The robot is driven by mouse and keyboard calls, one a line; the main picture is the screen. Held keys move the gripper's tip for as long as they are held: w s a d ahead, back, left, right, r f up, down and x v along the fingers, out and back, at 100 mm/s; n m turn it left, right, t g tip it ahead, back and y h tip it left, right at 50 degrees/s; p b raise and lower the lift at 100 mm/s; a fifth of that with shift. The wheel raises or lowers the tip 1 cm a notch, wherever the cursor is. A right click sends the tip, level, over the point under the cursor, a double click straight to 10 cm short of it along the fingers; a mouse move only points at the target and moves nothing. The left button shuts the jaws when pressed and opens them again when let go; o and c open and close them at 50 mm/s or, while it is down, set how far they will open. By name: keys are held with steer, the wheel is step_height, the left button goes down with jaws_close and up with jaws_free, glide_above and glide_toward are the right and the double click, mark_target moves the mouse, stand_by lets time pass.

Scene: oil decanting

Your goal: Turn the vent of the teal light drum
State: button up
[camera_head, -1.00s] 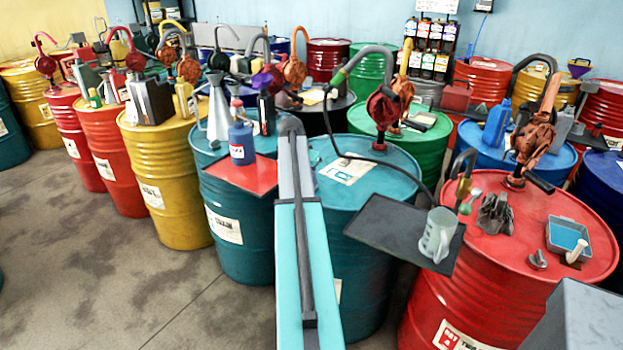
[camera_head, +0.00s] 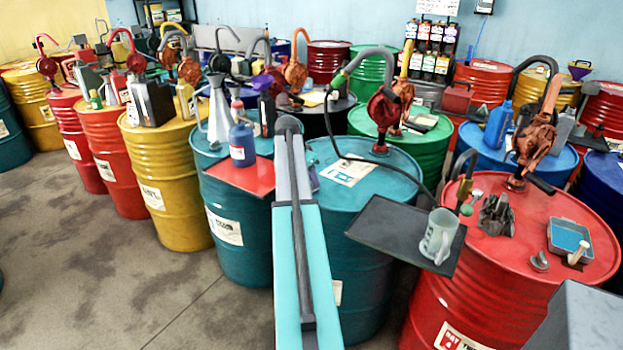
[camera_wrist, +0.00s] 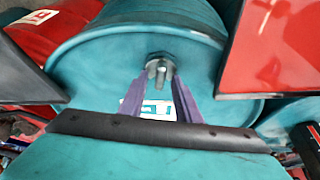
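A teal drum (camera_head: 384,184) with a white label on its top stands in the middle of the head view, partly behind my arm. In the wrist view a teal drum top (camera_wrist: 95,70) fills the middle, with a grey metal vent (camera_wrist: 155,68) standing on it. My gripper (camera_wrist: 160,80) has two purple fingers spread apart, with their tips close to the vent, one on each side in the picture. I cannot tell whether they touch it. A white label shows between the fingers. In the head view my arm hides the vent and most of the gripper.
Another teal drum (camera_head: 238,235) stands to the left, with a red tray (camera_head: 243,177) at its side. A dark tray (camera_head: 385,228) holding a clear jug (camera_head: 438,237) juts out on the right. Open floor lies at the lower left.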

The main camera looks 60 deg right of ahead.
stand_by(0.3)
steer(key=shift+r, duration=0.1)
steer(key=b+v, duration=0.2)
steer(key=v, duration=1.1)
steer(key=shift+r, duration=0.25)
steer(key=shift+a, duration=0.1)
stand_by(0.4)
